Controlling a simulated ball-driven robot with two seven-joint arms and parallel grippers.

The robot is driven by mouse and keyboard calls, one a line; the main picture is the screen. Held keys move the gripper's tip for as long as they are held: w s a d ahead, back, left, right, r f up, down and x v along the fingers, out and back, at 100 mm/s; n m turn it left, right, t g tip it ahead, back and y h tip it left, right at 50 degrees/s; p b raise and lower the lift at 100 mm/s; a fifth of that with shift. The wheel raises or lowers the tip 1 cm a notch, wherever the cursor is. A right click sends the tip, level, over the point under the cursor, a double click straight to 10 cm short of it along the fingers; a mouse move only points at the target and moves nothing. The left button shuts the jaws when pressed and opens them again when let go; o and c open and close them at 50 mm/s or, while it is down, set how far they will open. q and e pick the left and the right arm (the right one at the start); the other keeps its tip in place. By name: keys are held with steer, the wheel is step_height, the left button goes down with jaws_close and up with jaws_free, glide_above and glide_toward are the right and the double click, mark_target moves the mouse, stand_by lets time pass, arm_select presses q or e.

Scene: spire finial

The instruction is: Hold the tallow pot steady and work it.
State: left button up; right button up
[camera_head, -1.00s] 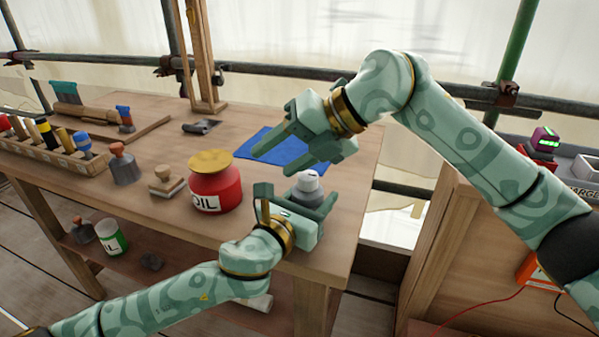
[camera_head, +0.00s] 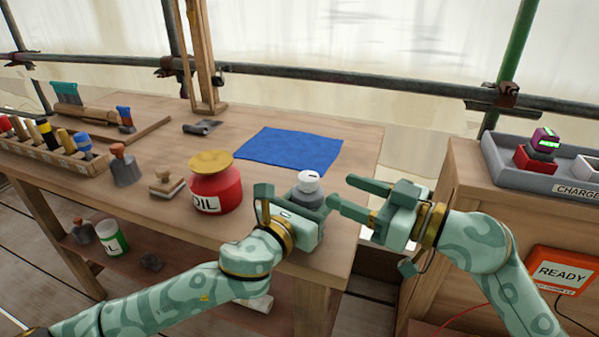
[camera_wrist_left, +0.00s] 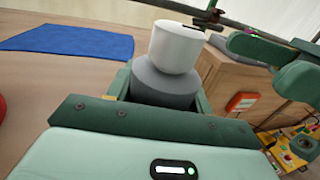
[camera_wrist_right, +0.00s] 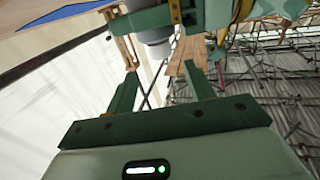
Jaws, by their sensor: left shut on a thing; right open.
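The tallow pot is a small grey pot (camera_head: 311,196) with a white top (camera_head: 308,181), upright at the bench's front right corner. My left gripper (camera_head: 296,207) is shut around its grey body. In the left wrist view the grey body (camera_wrist_left: 165,86) sits between the fingers, with the white top (camera_wrist_left: 177,47) clear above them. My right gripper (camera_head: 342,190) is open and empty just right of the pot, its fingers pointing toward it. In the right wrist view the pot's grey body (camera_wrist_right: 153,37) shows beyond the open fingers, partly hidden by the left gripper.
A red oil pot (camera_head: 216,189) stands left of my left gripper. A blue cloth (camera_head: 290,150) lies flat behind the tallow pot. A rack of tools (camera_head: 50,150) is at the far left. A grey charging tray (camera_head: 535,178) tops a cabinet at the right.

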mark_target(300, 173)
steer(key=x, duration=1)
steer(key=shift+a, duration=0.2)
steer(key=c, duration=1)
